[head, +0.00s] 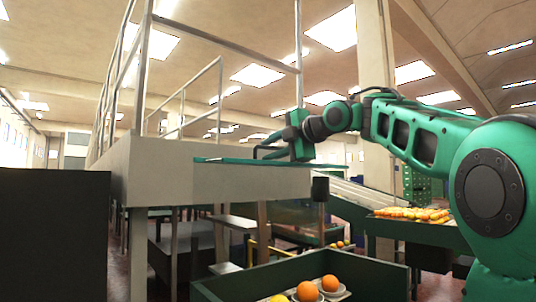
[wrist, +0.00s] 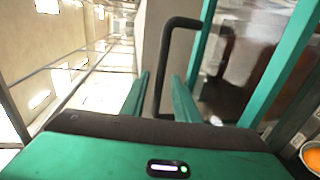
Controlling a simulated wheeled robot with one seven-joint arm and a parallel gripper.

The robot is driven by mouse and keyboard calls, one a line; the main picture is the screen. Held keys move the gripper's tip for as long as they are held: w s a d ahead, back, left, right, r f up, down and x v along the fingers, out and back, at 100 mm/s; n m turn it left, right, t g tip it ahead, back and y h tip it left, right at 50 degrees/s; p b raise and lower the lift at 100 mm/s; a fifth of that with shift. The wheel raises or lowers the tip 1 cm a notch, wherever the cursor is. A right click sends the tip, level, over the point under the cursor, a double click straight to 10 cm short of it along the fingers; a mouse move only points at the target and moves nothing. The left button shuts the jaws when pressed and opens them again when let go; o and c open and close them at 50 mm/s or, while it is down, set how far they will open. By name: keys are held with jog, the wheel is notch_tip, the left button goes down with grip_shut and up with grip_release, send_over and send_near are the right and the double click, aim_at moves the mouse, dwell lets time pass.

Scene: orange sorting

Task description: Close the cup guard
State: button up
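The cup guard (head: 235,161) shows in the head view as a thin green-edged panel, seen nearly edge-on, high above the crate. In the wrist view its green frame (wrist: 283,62) surrounds a clear pane on the right. Its black bar handle (wrist: 165,55) runs down between my two green fingers. My gripper (wrist: 160,90) is open, with the handle bar between the fingers and a gap visible on each side.
Below, a dark green box (head: 300,272) holds cups with an orange (head: 330,283), another orange (head: 307,291) and a yellow fruit (head: 278,298). A conveyor (head: 440,232) with many oranges stands at right. A pale platform with metal railings (head: 150,170) is behind the guard.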

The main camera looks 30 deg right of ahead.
grip_shut()
jog(key=shift+s, duration=0.1)
